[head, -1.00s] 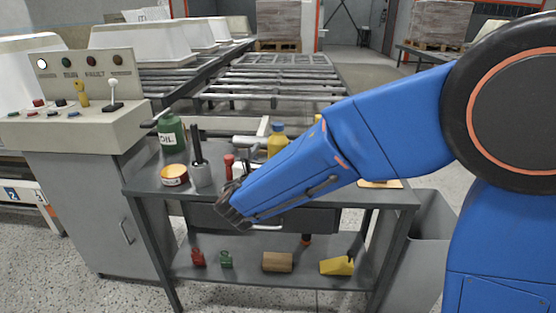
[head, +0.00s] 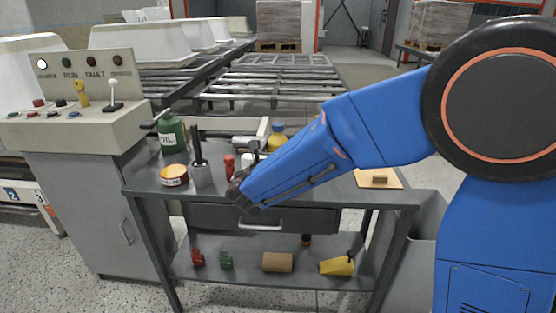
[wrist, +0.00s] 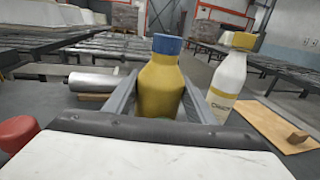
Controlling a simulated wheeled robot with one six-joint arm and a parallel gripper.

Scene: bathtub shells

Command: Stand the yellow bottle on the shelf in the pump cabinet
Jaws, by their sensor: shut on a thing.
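The yellow bottle (wrist: 161,88) with a blue cap stands upright between the fingers of my gripper (wrist: 160,92) in the wrist view. My gripper is shut on it. In the head view only the top of the yellow bottle (head: 277,132) shows above my blue forearm, over the workbench. My arm hides the fingers there. A grey cabinet (head: 85,215) with a handled, closed door stands left of the workbench under a control panel. I cannot tell whether it is the pump cabinet, and no shelf inside it shows.
A white bottle (wrist: 228,86) stands close right of the yellow one. Several small objects lie on the bench's lower shelf.

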